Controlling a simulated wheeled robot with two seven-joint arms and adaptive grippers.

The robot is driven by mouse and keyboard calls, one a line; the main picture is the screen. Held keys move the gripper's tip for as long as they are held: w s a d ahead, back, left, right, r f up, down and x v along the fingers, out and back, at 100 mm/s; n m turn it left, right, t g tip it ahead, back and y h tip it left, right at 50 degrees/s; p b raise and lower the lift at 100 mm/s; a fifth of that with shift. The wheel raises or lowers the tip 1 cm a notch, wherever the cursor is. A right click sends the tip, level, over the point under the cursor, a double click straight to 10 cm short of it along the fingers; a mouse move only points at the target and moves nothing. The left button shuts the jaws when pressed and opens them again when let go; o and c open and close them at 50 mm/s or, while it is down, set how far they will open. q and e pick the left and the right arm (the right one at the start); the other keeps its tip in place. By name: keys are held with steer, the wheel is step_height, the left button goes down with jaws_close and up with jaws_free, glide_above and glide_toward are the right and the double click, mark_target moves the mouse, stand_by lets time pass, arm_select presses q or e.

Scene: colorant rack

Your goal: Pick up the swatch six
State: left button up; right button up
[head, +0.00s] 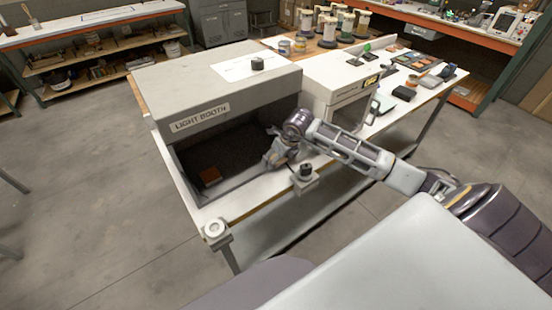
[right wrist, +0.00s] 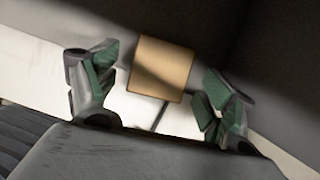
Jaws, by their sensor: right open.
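My right gripper (head: 272,158) is at the right part of the booth's open front, apart from that swatch. In the right wrist view, a tan square (right wrist: 161,68), which looks like the same swatch, appears between and beyond the spread green-padded fingers. Nothing is held. My left gripper is out of view.
The booth's walls and roof enclose the swatch, with an open front. A black knob (head: 306,170) stands at the table's front edge, below my right arm. A smaller white box (head: 340,85) is right of the booth. Several swatches and dark items lie farther right.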

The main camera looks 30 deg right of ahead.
stand_by(0.4)
steer(key=c, duration=1)
steer(key=shift+s+a+r+b, duration=0.1)
steer(key=shift+r+b, duration=0.1)
steer(key=shift+b, duration=0.1)
